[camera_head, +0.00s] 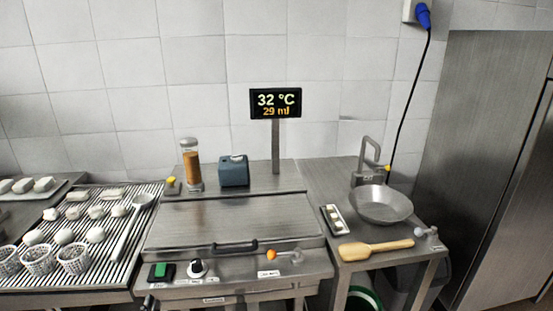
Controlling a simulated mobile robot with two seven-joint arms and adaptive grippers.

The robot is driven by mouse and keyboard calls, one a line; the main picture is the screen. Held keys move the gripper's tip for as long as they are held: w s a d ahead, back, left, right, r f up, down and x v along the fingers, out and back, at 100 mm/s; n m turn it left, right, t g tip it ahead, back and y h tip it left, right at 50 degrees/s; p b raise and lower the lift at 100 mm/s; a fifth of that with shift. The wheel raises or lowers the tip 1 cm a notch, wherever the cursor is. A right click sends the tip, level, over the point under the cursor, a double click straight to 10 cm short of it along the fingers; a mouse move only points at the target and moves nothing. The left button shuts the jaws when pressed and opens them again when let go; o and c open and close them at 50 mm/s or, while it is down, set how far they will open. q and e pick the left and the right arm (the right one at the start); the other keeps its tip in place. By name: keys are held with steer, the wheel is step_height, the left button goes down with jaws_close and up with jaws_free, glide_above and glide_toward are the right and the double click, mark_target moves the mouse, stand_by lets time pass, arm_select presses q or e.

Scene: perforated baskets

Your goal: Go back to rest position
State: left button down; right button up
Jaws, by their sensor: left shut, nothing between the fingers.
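Neither of my grippers can be made out in the head view, and no arm crosses the worktops. Several white perforated baskets (73,260) stand at the lower left on a ribbed metal rack (112,262). Rows of small pale pieces (96,235) lie on the rack behind them. No gripper is seen touching any basket, and the left edge of the picture cuts off part of the basket row.
A long spoon (128,232) lies on the rack. The central metal unit (195,222) has a flat closed top and a dark handle (234,247). A pan (381,204) and wooden paddle (376,249) occupy the right counter. A steel cabinet (478,140) stands far right.

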arm_select(q)
steer(key=s+d+f+m+g+h, duration=0.2)
steer(key=d+f+g+h, duration=0.1)
steer(key=d+f, duration=0.3)
steer(key=s+d+f+g+p, duration=0.2)
steer(key=s+d+f+g, duration=0.2)
steer(key=s, duration=0.9)
steer(key=s+d+f+g+h+p, duration=0.1)
steer(key=s+d+f+g, duration=0.3)
steer(key=s, duration=0.9)
step_height(320, 180, down, 3)
steer(key=shift+s+f+m+p, duration=0.15)
steer(key=shift+s+m+p, duration=0.15)
steer(key=shift+m+p, duration=0.15)
arm_select(e)
steer(key=r, duration=0.1)
steer(key=w+a+r, duration=0.1)
steer(key=r, duration=0.2)
steer(key=shift+w+a, duration=0.15)
steer(key=shift+w, duration=0.15)
steer(key=shift+w+r+t+y, duration=0.15)
steer(key=shift+w+t+y, duration=0.1)
steer(key=shift+t+y, duration=0.05)
steer(key=shift+w+a+r, duration=0.1)
steer(key=shift+w+a, duration=0.05)
steer(key=shift+w, duration=0.25)
